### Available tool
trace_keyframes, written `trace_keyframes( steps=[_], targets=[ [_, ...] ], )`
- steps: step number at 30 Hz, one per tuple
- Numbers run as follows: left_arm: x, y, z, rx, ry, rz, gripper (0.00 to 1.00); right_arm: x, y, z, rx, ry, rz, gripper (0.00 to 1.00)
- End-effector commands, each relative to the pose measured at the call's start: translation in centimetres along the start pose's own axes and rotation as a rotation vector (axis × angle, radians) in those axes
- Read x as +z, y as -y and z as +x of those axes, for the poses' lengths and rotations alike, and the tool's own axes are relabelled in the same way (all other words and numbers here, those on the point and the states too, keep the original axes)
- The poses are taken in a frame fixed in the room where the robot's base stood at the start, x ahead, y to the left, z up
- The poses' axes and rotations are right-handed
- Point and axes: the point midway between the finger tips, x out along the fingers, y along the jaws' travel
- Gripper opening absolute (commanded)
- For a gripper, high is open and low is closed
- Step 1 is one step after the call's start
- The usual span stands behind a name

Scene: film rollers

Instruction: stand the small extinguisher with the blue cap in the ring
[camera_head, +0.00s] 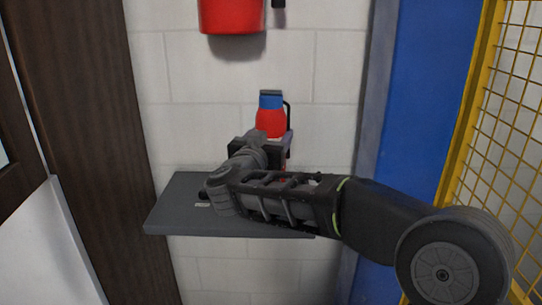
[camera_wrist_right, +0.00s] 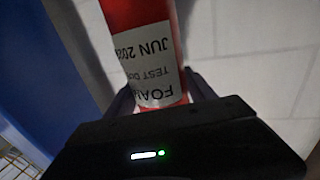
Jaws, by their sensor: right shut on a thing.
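The small red extinguisher (camera_head: 270,122) with the blue cap (camera_head: 270,101) stands about upright in the head view, above the back of a grey shelf. My right gripper (camera_head: 285,143) is shut on its body, and the arm hides the lower part. In the right wrist view the red body with a white label (camera_wrist_right: 148,60) sits between the fingers of my right gripper (camera_wrist_right: 165,98). I cannot make out the ring; my arm covers much of the shelf. Whether the extinguisher touches the shelf is hidden. My left gripper is not in view.
The grey shelf (camera_head: 170,214) juts from a white block wall (camera_head: 335,110). A larger red object (camera_head: 231,15) hangs on the wall above. A dark wooden frame (camera_head: 90,120) stands at left, a blue post (camera_head: 408,110) and yellow mesh (camera_head: 510,110) at right.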

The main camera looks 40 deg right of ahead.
Motion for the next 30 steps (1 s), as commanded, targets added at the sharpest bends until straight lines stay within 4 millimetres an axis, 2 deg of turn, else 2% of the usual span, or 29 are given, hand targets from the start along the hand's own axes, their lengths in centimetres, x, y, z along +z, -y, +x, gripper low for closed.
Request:
trace_keyframes(
  steps=[2,11,20,21,28,30],
  targets=[
    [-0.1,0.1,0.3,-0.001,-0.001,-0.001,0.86,0.4,0.0,0.0,0.0,-0.005,0.002,0.0],
    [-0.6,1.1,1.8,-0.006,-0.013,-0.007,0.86,4.4,0.0,0.0,0.001,-0.004,0.001,0.0],
    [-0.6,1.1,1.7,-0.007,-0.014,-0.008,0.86,4.6,0.0,0.0,0.0,-0.006,0.002,0.0],
    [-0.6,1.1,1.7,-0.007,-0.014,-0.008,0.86,5.0,0.0,0.0,0.0,0.001,-0.001,0.66],
    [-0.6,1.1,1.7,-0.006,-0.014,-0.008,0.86,4.9,0.0,0.0,0.0,0.001,-0.001,0.85],
    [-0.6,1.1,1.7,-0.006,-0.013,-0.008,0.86,4.9,0.0,0.0,0.0,0.001,-0.001,0.85]
  ],
)
